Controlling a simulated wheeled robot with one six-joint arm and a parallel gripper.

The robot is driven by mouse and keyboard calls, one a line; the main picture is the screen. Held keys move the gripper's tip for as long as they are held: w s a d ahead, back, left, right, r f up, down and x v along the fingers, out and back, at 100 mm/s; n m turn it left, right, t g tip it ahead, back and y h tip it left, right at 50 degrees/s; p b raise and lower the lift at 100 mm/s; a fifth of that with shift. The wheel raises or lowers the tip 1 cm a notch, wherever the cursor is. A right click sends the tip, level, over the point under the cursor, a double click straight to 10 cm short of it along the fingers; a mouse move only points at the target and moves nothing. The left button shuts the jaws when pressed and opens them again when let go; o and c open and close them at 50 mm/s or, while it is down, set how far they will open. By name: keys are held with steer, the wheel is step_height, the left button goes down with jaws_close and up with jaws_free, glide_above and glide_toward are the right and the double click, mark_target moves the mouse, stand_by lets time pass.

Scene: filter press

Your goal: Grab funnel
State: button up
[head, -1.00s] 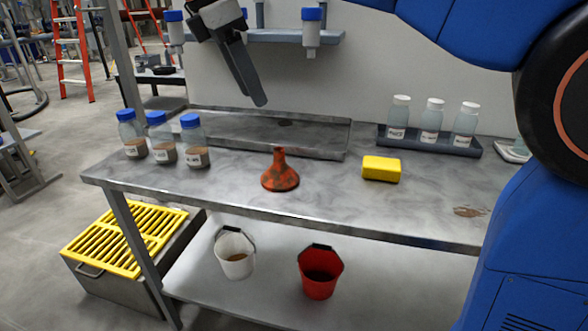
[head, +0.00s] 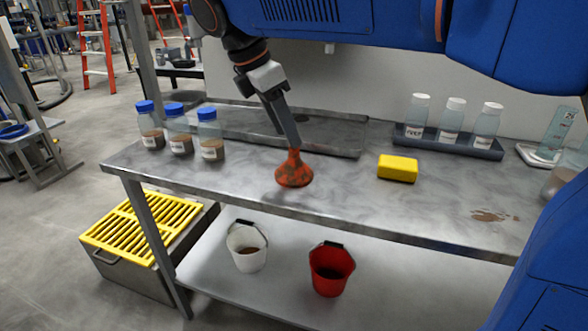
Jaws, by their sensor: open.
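The orange-red funnel (head: 294,172), with dark stains, stands mouth-down on the grey metal bench with its narrow stem pointing up. My gripper (head: 295,147) points down from above, its long grey fingers reaching the funnel's stem. The fingers overlap in this view, so the gap between them and their exact place around or beside the stem cannot be made out. The gripper is open. The top of the stem is partly hidden by the fingers.
Several blue-capped jars (head: 180,134) stand left of the funnel. A yellow sponge (head: 397,168) lies to its right. White-capped bottles sit in a dark tray (head: 445,140) at the back right. A shallow metal tray (head: 335,150) lies behind. White and red buckets stand below.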

mark_target(294, 161)
steer(key=shift+x, duration=2.75)
steer(key=shift+w, duration=0.15)
jaws_close()
